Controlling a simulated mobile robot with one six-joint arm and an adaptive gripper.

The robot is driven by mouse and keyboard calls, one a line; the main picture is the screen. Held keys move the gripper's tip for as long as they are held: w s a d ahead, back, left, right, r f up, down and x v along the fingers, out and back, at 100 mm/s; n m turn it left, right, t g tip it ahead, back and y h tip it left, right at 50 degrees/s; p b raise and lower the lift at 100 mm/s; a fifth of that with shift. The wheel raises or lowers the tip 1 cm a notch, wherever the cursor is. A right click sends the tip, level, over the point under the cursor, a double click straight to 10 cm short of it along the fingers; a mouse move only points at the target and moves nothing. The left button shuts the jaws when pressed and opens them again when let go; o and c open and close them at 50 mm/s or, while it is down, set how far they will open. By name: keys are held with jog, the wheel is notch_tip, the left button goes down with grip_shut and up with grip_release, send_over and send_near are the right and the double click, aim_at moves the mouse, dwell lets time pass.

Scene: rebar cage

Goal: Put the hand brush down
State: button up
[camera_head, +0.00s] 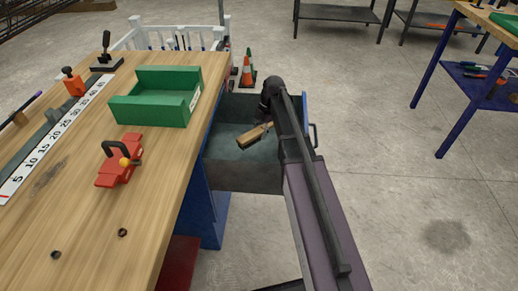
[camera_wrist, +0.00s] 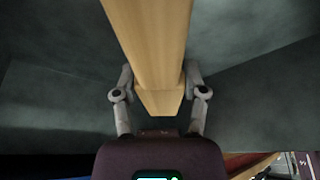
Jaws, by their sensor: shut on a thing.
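The hand brush (camera_head: 255,135) shows as a light wooden block in the head view, inside or just above the open grey drawer (camera_head: 240,178) at the side of the workbench. In the wrist view its wooden body (camera_wrist: 150,45) runs up from between the two fingers. My gripper (camera_wrist: 158,92) is shut on it, one finger on each side. In the head view my gripper (camera_head: 266,124) is small and partly hidden by my arm. The bristles are not visible. I cannot tell whether the brush touches the drawer floor.
The workbench (camera_head: 75,225) holds a green bin (camera_head: 150,110), a red clamp-like tool (camera_head: 118,172) and a ruler strip (camera_head: 45,145). Traffic cones (camera_head: 246,72) stand behind the drawer. A blue-legged table (camera_head: 435,80) is at the right. The floor between is clear.

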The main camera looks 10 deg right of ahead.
aim_at(257, 151)
jog(key=shift+f+b, duration=1.05)
jog(key=shift+f, duration=0.4)
jog(key=shift+f, duration=0.1)
jog(key=shift+f+b, duration=1.75)
jog(key=shift+b, duration=0.15)
jog(key=shift+f, duration=0.1)
jog(key=o, duration=1.1)
jog(key=shift+r, duration=0.2)
jog(key=p+v, duration=1.1)
jog(key=v, duration=0.1)
jog(key=shift+f, duration=0.1)
